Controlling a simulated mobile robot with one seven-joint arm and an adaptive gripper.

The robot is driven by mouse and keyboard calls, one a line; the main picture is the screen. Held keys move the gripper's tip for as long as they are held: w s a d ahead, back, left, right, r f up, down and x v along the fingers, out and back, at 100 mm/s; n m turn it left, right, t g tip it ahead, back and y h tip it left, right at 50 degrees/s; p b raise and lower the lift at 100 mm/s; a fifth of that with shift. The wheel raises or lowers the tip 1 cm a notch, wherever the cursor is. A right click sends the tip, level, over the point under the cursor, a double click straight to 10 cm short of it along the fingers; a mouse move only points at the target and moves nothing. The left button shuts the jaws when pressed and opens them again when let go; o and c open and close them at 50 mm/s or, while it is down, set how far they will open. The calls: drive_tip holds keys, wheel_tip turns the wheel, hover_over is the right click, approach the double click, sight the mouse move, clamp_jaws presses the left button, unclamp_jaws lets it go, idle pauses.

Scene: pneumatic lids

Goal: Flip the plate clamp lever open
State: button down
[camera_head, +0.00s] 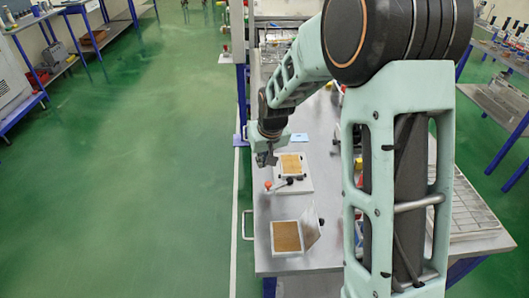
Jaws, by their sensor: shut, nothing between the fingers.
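The plate clamp (306,177) is a small pale base on the metal table, with a brown plate (291,165) on it. A lever with an orange-red knob (268,185) sits at its front left, beside a dark pivot part. My gripper (266,160) points down just above and left of the brown plate, a little behind the knob. It is shut and holds nothing. It looks apart from the lever, but the gap is too small to judge. The lever's exact angle is hard to tell at this size.
A second fixture with a brown plate (287,237) and a tilted clear or metal flap (313,227) stands nearer on the metal table (262,257). A small blue item (299,137) lies farther back. Green floor (165,180) is open to the left. My arm hides much of the table's right side.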

drive_tip(key=shift+x, duration=0.9)
drive_tip(key=shift+s+d+f+p, duration=0.15)
drive_tip(key=shift+s+d+p, duration=0.05)
drive_tip(key=shift+s, duration=0.4)
drive_tip(key=shift+s+d+f+p, duration=0.1)
drive_tip(key=shift+s+d+p, duration=0.1)
drive_tip(key=shift+s, duration=0.45)
drive_tip(key=shift+s+d+f+p, duration=0.15)
drive_tip(key=shift+s+d+p, duration=0.05)
drive_tip(key=shift+s, duration=0.4)
